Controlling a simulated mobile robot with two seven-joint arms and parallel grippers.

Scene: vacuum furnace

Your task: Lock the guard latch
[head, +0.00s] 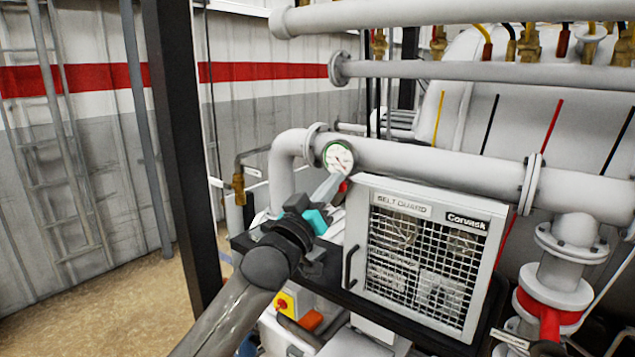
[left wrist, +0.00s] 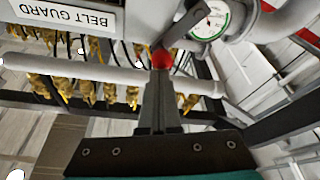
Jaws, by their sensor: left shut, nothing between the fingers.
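The belt guard (head: 428,258) is a white-framed mesh panel with a "BELT GUARD" label; it looks closed. In the left wrist view the red knob (left wrist: 161,58) sits at the end of a short grey lever (left wrist: 182,25), which slants up and right; this looks like the guard latch. My left gripper (head: 332,188) is shut and empty. In the left wrist view its fingertips (left wrist: 160,80) point at the knob, very close; I cannot tell if they touch. My right gripper is not in view.
A pressure gauge (head: 338,157) and a thick white pipe (head: 430,160) lie just above and behind the latch. A black handle (head: 350,268) stands on the guard's left side. A dark post (head: 180,140) rises left of my arm. Floor at the left is clear.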

